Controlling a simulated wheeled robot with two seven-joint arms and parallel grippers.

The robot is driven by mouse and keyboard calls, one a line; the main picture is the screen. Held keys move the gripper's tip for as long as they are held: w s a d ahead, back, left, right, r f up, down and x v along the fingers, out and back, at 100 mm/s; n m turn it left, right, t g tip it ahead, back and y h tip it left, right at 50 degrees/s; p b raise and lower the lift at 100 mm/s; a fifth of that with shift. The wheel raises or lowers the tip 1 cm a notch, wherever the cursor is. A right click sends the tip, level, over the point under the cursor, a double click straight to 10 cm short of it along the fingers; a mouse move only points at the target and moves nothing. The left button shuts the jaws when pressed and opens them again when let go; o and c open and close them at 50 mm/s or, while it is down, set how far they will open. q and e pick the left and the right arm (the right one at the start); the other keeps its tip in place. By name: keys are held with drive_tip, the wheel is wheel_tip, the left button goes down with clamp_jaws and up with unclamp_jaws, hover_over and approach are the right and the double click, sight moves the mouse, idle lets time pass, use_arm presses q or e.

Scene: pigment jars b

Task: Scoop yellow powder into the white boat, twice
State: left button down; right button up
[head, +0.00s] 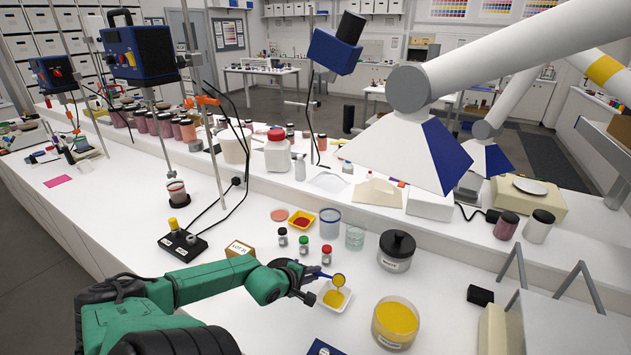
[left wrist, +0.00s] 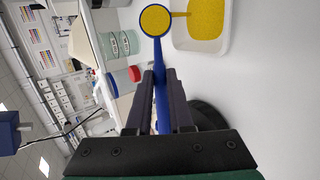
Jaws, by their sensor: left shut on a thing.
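My left gripper (head: 312,283) is shut on a blue scoop (left wrist: 160,85). The scoop's round bowl holds yellow powder (left wrist: 155,20), and it also shows in the head view (head: 338,279). The white boat (head: 322,302) stands on the bench below the bowl, with yellow powder (head: 334,298) inside; the boat also shows in the left wrist view (left wrist: 225,44). A thin yellow streak (left wrist: 181,14) runs between bowl and boat, like falling powder. The open jar of yellow powder (head: 395,323) stands to the right of the boat. My right gripper is out of view.
A black-lidded jar (head: 397,251) stands behind the yellow jar. Small capped vials (head: 304,245), a glass beaker (head: 355,238) and a yellow dish of red powder (head: 301,220) stand behind the boat. A small cardboard box (head: 240,249) is near my left arm.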

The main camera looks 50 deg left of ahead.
use_arm(q)
drive_tip(key=shift+s+f+t+y+b, duration=0.3)
drive_tip(key=shift+f+t+b, duration=0.15)
drive_tip(key=shift+t, duration=0.15)
drive_tip(key=shift+s+d+f+t+b, duration=0.1)
drive_tip(key=shift+s+d+t+b, duration=0.1)
drive_tip(key=shift+t+b, duration=0.45)
drive_tip(key=shift+f+t+y+b, duration=0.25)
drive_tip(key=shift+t+b, duration=0.3)
drive_tip(key=shift+b, duration=0.35)
drive_tip(key=t+b, duration=0.2)
drive_tip(key=b, duration=0.1)
drive_tip(key=shift+s+f+y+b, duration=0.25)
drive_tip(key=shift+s+b, duration=0.05)
drive_tip(key=shift+r+b, duration=0.1)
drive_tip(key=shift+b, duration=0.2)
drive_tip(key=shift+d+r, duration=0.1)
